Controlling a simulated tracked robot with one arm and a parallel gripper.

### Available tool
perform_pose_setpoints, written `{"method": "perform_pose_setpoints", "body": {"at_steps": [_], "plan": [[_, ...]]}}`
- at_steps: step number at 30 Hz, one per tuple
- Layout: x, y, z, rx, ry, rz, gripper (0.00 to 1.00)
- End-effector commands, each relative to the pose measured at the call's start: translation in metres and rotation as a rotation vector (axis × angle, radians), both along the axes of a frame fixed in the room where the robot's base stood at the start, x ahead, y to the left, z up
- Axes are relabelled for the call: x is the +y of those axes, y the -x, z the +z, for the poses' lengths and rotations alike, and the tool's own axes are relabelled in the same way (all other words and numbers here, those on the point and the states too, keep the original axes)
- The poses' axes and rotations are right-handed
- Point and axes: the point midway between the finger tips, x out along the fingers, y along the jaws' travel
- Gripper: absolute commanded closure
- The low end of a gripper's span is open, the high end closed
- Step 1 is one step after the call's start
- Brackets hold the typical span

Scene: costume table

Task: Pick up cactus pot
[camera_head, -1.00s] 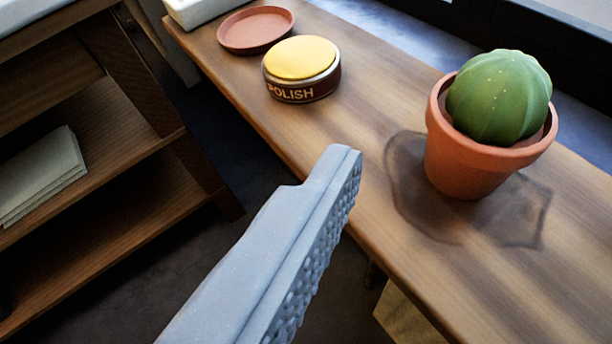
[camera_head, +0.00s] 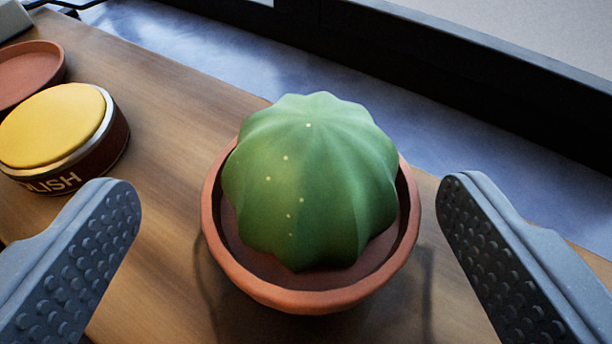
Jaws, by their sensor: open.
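The cactus pot (camera_head: 312,298) is a round terracotta pot holding a ribbed green cactus (camera_head: 312,180) with small pale dots. It stands upright on the wooden table, near the middle of the view. My gripper (camera_head: 285,195) is open, with one grey studded finger on the left of the pot and the other on the right. There is a visible gap between each finger and the pot in the picture. The lower part of the pot is hidden beneath its rim.
A polish tin (camera_head: 55,130) with a yellow top stands left of the pot, close to my left finger in the picture. A terracotta saucer (camera_head: 30,72) lies behind it. The wooden table (camera_head: 165,100) is bare between tin and pot. A dark frame (camera_head: 470,75) runs along the back.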

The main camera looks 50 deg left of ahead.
Motion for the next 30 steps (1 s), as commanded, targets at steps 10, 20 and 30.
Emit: {"method": "perform_pose_setpoints", "body": {"at_steps": [10, 20, 30], "plan": [[0.025, -0.028, -0.02, -0.001, -0.002, 0.003, 0.14], [0.028, -0.031, -0.02, -0.001, -0.001, 0.002, 0.26], [0.028, -0.03, -0.02, 0.0, -0.001, 0.001, 0.67]]}}
